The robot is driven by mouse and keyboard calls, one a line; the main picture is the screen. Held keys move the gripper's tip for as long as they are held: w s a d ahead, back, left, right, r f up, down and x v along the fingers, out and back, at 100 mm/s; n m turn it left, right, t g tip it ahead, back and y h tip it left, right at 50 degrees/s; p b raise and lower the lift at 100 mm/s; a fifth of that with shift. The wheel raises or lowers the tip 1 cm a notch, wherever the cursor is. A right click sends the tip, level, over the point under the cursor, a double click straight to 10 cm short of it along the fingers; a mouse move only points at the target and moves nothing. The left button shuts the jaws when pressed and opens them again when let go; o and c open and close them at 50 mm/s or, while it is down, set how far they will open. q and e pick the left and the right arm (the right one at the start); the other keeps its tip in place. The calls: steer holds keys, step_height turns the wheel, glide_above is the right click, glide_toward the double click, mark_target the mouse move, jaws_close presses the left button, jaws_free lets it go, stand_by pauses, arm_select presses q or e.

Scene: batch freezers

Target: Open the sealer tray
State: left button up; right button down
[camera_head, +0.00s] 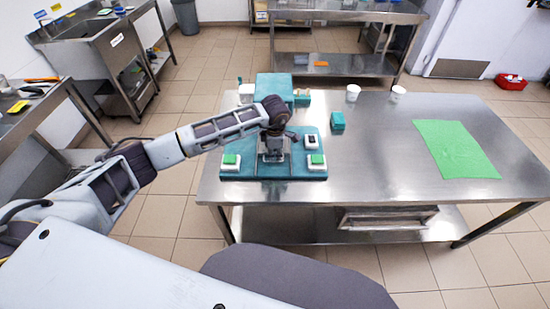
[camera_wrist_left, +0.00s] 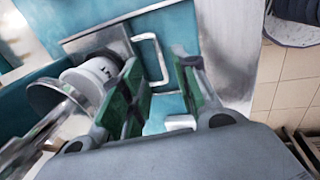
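The sealer (camera_head: 275,86) is a teal machine on the near left part of the steel table, with a low front base (camera_head: 289,172) carrying two green buttons on white blocks. My left gripper (camera_head: 272,158) is over the middle of this base, between the two buttons, and hides part of the machine. In the left wrist view my left gripper (camera_wrist_left: 160,78) is open, its green-padded fingers apart. A white bracket-shaped handle (camera_wrist_left: 152,58) shows between and beyond the fingers, on a teal surface. I cannot tell if the fingers touch it. My right gripper is not in view.
The steel table (camera_head: 385,150) holds a small teal box (camera_head: 337,121), white cups (camera_head: 353,92) and a green mat (camera_head: 455,149) at the right. A round white dial (camera_wrist_left: 92,76) and shiny metal parts lie close left of the fingers. The table's middle is clear.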

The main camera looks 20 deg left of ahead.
mark_target(275, 162)
arm_select(q)
steer(key=shift+w+a+f, duration=0.1)
steer(key=shift+w+f, duration=0.15)
steer(key=shift+f, duration=1.15)
steer(key=shift+w+a+f, duration=0.1)
steer(key=shift+w+f, duration=0.1)
steer(key=shift+f, duration=1.15)
steer(key=shift+c, duration=0.3)
jaws_close()
